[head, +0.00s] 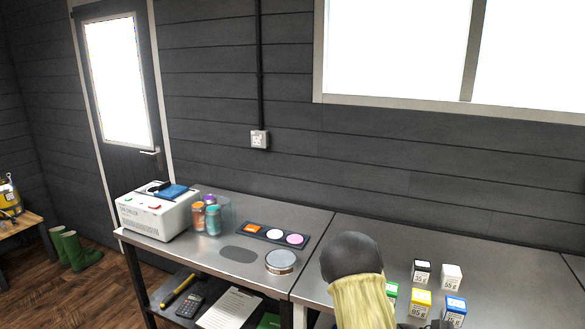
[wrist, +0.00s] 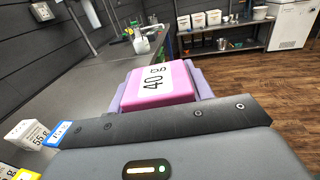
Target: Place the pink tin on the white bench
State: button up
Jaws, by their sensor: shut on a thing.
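The pink tin (wrist: 166,96), marked "40 g", is in the wrist view, between the two purple fingers of my gripper (wrist: 162,82). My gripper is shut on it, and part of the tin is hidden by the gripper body. In the head view my arm reaches down over the right part of a grey metal bench, and the tin is not clearly visible there. I cannot make out a white bench for certain in either view.
Several small marked tins, including a yellow one (head: 420,304) and a white one (head: 451,277), stand near my arm. A white machine (head: 158,216), glass jars and a round dish (head: 280,262) are further left. The wrist view shows a shelf with white tubs (wrist: 214,17) and open wooden floor.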

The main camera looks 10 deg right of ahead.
jog(key=w+a+f+n+t+y, duration=0.1)
jog(key=w+a+f+n+t, duration=0.2)
jog(key=w+a+n+t, duration=0.35)
jog(key=w+a+f+n+t+y, duration=0.1)
jog(key=w+a+f+n+t, duration=0.1)
jog(key=w+a+n+t, duration=0.45)
jog(key=w+a+f+n+t+y, duration=0.1)
jog(key=a+f+n+t+y, duration=0.3)
jog(key=a, duration=0.5)
jog(key=w+a+f+n+t+y, duration=0.2)
jog(key=a+f+n+t+y, duration=0.3)
jog(key=a+f+t+y, duration=0.2)
notch_tip(320, 180, down, 2)
jog(key=a+y, duration=0.2)
jog(key=y, duration=0.2)
jog(key=shift+f, duration=0.2)
jog(key=s+f, duration=0.4)
jog(key=f, duration=0.1)
jog(key=shift+s+f, duration=0.15)
jog(key=shift+f, duration=0.1)
